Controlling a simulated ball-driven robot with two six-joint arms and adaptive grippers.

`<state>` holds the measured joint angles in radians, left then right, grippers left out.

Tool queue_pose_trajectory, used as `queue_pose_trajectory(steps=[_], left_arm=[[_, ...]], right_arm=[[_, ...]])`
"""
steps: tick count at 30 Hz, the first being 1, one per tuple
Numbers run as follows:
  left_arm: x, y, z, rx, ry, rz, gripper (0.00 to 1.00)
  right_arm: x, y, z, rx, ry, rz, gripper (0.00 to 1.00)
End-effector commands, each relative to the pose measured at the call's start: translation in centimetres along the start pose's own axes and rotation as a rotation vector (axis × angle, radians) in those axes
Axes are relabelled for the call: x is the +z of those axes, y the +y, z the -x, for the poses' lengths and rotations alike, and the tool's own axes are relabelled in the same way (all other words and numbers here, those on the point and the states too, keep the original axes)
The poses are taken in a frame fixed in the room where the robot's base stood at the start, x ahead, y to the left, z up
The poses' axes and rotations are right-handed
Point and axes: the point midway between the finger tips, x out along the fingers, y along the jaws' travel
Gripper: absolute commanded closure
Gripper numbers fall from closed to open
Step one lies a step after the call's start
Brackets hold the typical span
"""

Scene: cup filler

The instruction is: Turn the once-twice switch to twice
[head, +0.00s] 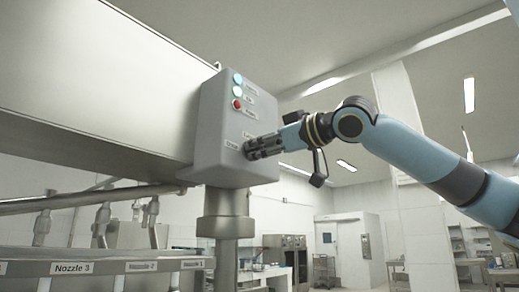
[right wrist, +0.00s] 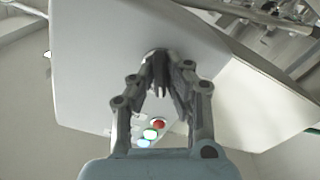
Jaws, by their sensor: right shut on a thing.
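The grey control box (head: 225,125) stands on a post at the centre of the head view. My right gripper (head: 250,148) reaches in from the right, with its fingertips at the lower part of the box's front face. In the right wrist view the fingers (right wrist: 160,68) close together at the box's face (right wrist: 95,75). They are shut on the once-twice switch, which they almost wholly hide, so I cannot tell which way it points. Small labels show beside and above the fingertips; the left one seems to read "Once". My left gripper is not in view.
A blue light (head: 238,78), a white-green light (head: 238,91) and a red button (head: 237,104) sit above my gripper on the box. A large metal housing (head: 95,85) adjoins the box on the left. Labelled nozzles (head: 102,218) hang below it. Open room lies to the right.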

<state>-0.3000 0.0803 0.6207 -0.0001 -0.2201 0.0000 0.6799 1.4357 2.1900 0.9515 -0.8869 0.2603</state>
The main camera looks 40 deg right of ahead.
Motion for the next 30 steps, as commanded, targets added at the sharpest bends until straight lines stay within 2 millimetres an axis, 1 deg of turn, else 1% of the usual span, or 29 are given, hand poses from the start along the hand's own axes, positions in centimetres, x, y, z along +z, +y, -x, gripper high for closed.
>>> queue_pose_trajectory(steps=[6,15,21,30], left_arm=[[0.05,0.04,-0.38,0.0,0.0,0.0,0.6],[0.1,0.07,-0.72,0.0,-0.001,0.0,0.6],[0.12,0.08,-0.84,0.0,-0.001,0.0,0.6],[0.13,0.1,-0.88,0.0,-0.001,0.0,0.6]], right_arm=[[0.13,-0.15,-0.03,-0.003,-0.001,-0.195,1.0],[0.15,-0.12,-0.03,-0.002,-0.003,-0.393,1.0],[0.14,-0.11,-0.04,-0.002,-0.003,-0.465,1.0],[0.16,-0.11,-0.04,-0.002,-0.005,-0.499,1.0]])
